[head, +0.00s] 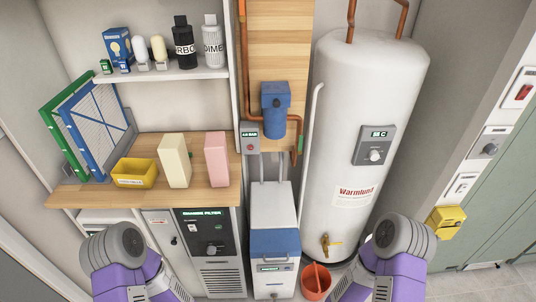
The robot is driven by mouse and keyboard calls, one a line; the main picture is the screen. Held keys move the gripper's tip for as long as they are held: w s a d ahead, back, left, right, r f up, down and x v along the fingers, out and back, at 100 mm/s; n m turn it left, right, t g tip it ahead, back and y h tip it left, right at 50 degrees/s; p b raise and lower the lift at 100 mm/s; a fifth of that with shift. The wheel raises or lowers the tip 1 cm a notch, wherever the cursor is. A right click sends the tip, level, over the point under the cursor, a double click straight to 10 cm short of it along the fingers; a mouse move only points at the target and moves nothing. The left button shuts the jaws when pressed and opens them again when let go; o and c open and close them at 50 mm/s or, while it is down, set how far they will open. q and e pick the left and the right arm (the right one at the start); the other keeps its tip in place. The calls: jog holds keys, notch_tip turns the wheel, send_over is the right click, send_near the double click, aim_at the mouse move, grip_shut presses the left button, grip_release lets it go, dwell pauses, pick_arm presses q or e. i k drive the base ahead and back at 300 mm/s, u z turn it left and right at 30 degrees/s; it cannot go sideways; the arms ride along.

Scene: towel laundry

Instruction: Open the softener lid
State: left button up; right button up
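The softener (273,205) is a white cabinet on the floor at the lower middle of the head view, between the workbench and the water heater. Its blue lid (275,242) lies at the front of its top and looks shut. A small lit label and a handle-like bar show just below the lid on the front. Only purple and grey links of my two arms show, at the lower left and lower right, both apart from the softener. Neither of my grippers is in view.
A tall white water heater (340,130) with a brass tap stands right of the softener. An orange bucket (316,283) sits close by its right front. The wooden workbench (110,190) and grey filter unit (223,268) are to the left. A blue filter housing (275,110) hangs above.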

aim_at(264, 243)
jog(key=k, duration=0.5)
jog(key=u, duration=1.15)
jog(key=i, duration=0.7)
jog(key=z, duration=1.2)
